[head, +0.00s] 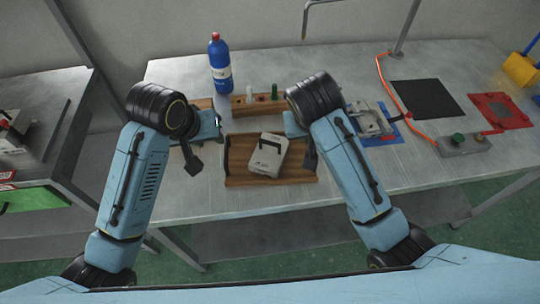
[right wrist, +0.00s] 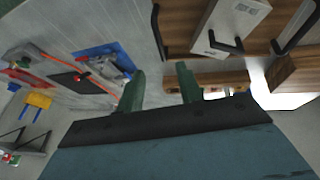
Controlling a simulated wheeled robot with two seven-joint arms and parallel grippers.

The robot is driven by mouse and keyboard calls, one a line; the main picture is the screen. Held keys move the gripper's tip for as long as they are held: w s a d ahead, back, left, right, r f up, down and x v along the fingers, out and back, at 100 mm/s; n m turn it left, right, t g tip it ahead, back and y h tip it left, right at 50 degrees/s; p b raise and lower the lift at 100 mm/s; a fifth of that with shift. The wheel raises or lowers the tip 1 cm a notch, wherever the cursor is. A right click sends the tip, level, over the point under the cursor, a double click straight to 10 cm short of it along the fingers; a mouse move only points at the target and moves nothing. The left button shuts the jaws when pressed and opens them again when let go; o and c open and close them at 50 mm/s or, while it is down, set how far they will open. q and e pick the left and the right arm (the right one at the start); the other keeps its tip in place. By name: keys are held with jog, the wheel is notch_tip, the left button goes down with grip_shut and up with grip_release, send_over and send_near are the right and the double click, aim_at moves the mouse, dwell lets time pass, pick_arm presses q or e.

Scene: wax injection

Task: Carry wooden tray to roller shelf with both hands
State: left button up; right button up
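The wooden tray (head: 240,178) lies flat on the metal table in the head view, with a grey box (head: 268,155) on it. Its dark left handle shows in the head view, and part of the tray (right wrist: 183,35) with dark handles shows in the right wrist view. My left gripper (head: 205,142) is just left of the tray, fingers apart, with nothing seen between them. My right gripper (head: 300,138) is by the tray's right side. In the right wrist view its two green fingers (right wrist: 160,88) are apart and empty. No roller shelf can be made out.
Behind the tray stand a blue bottle (head: 219,66) and a wooden rack (head: 242,105). To the right are a metal clamp (head: 371,119), a black mat (head: 428,98), a red plate (head: 499,110) and a grey switch box (head: 461,144). A dark bench (head: 45,105) stands left, across a gap.

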aim_at(226, 150)
jog(key=shift+f, duration=0.1)
